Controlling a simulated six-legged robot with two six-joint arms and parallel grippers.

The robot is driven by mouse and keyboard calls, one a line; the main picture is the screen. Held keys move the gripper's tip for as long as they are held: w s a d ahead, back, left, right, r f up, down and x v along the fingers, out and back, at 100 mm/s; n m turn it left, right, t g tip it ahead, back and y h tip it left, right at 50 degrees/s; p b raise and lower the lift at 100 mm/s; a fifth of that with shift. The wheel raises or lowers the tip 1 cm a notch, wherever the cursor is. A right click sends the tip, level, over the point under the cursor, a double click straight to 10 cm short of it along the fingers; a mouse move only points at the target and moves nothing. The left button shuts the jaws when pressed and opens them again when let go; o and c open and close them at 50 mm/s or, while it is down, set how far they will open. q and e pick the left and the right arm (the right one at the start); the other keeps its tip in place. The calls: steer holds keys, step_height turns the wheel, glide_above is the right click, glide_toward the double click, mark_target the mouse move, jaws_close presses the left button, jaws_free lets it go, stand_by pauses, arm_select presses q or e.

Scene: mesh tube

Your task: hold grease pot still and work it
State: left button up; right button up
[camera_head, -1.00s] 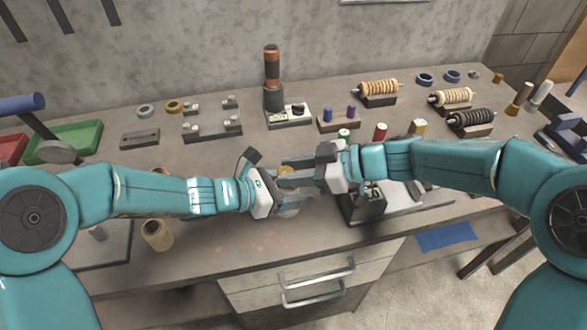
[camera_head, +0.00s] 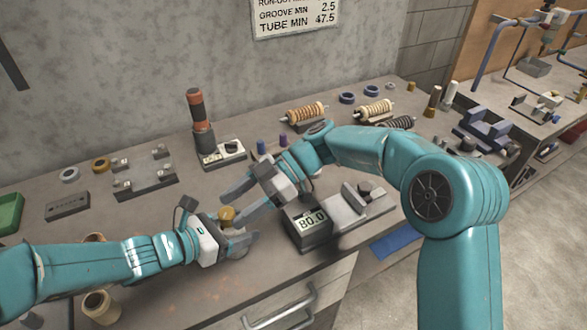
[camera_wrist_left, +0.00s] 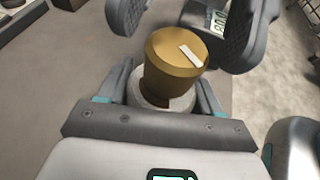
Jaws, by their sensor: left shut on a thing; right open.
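The grease pot has a gold lid (camera_head: 227,215) with a pale mark on top and a pale grey body. It shows large in the left wrist view (camera_wrist_left: 172,62). My left gripper (camera_head: 222,232) is shut on the pot's body, one finger on each side, above the front of the bench. My right gripper (camera_head: 236,203) is open, coming from the right. Its dark padded fingers stand apart on either side of the lid in the head view. In the left wrist view, they show beyond the lid, clear of it. The pot's lower part is hidden.
A gauge box (camera_head: 308,228) reading 80.0 stands right of the pot. Behind are a dark and orange cylinder (camera_head: 197,110), a grey fixture plate (camera_head: 145,182) and wound rollers (camera_head: 305,112).

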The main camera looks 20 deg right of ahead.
steer(key=r+v, duration=0.1)
steer(key=v, duration=1)
steer(key=s+r+m+t, duration=0.1)
steer(key=s+r+t, duration=0.1)
steer(key=s+r, duration=0.2)
steer(key=shift+s+r+m+t+y, duration=0.25)
steer(key=shift+s+m+t+y, duration=0.15)
steer(key=shift+s, duration=0.45)
steer(key=shift+d, duration=0.2)
